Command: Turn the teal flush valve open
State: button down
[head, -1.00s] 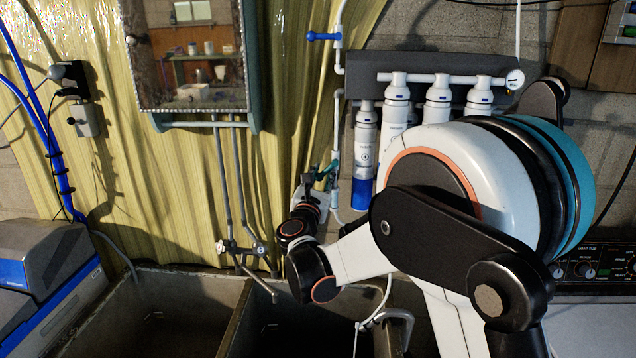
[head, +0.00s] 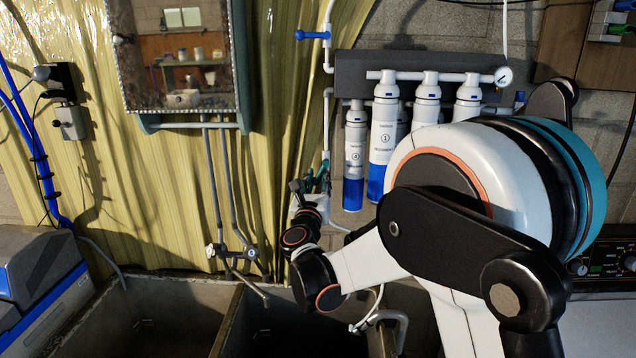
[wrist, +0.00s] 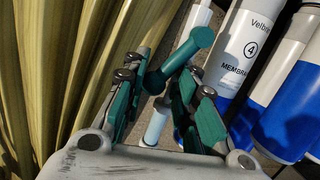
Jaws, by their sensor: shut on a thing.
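The teal flush valve (wrist: 181,59) shows in the wrist view as a short bar with rounded ends, slanting up to the right on a white pipe. My gripper (wrist: 162,74) has its two teal-padded fingers on either side of the lower part of this handle and is shut on it. In the head view my gripper (head: 312,188) is at the thin white vertical pipe (head: 327,140), left of the filter cartridges. The handle is small and mostly hidden there by my gripper, so its exact angle is hard to tell.
White-and-blue filter cartridges (head: 383,140) hang close to the right of my gripper. A blue-handled valve (head: 313,35) sits higher on the piping. Yellow curtain (head: 170,190) hangs behind. Sink basins (head: 150,315) lie below, with a pipe tap (head: 235,255) at the left.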

jog(key=shift+w+a+r, duration=0.1)
jog(key=shift+a+r, duration=0.05)
jog(key=shift+r, duration=0.05)
jog(key=c, duration=1.2)
grip_release()
jog(key=shift+a, duration=0.1)
jog(key=shift+c, duration=0.2)
jog(key=shift+f, duration=0.1)
jog(key=v, duration=1.2)
